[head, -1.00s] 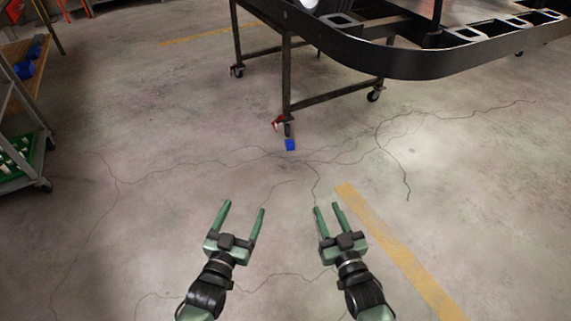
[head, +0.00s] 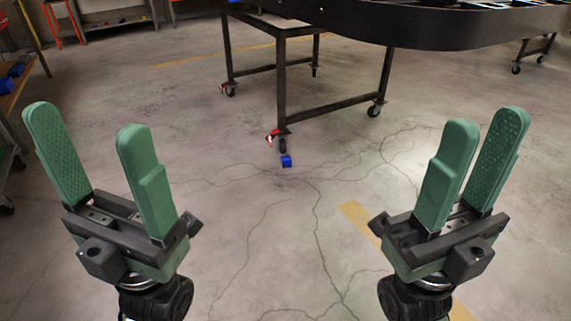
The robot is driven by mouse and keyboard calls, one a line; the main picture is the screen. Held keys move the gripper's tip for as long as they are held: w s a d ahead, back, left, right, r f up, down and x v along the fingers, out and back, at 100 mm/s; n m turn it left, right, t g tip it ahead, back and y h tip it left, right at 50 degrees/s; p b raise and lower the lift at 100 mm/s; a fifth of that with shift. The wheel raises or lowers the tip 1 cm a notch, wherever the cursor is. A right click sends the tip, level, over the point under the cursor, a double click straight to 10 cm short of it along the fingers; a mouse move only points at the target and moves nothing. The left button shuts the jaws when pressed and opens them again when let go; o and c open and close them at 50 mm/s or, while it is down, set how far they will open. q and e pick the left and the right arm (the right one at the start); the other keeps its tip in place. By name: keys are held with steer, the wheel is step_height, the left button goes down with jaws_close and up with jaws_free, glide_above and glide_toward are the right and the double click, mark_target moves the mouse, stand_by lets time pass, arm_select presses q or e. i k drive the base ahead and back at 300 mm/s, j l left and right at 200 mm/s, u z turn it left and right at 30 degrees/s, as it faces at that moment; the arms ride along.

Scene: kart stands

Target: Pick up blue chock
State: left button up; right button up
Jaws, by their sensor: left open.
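The blue chock (head: 286,161) is a small blue block on the concrete floor. It lies close to the front caster wheel of the dark kart stand (head: 281,95); I cannot tell if it touches the wheel. My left gripper (head: 88,135) is open and empty, raised at the left of the head view. My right gripper (head: 484,140) is open and empty, raised at the right. Both are apart from the chock, which shows in the gap between them, farther away.
The kart's black bumper (head: 440,28) overhangs the stand at the upper right. Other blue items (head: 17,69) sit on a shelf cart at the left edge. A yellow line (head: 361,217) marks the floor. The floor between me and the chock is clear.

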mark_target(287, 161)
steer(key=i+z, duration=0.1)
steer(key=z, duration=0.35)
steer(key=j+z, duration=0.15)
steer(key=z, duration=0.3)
steer(key=i+j+z, duration=0.1)
steer(key=z, duration=0.35)
steer(key=i+j+z, duration=0.15)
steer(key=j+z, duration=0.2)
steer(key=j, duration=0.55)
steer(key=j+z, duration=0.35)
steer(key=j, duration=0.5)
steer(key=j+z, duration=0.4)
steer(key=j, duration=0.5)
steer(key=i+j, duration=0.1)
steer(key=j, duration=0.85)
steer(key=i+j, duration=0.1)
steer(key=j, duration=0.85)
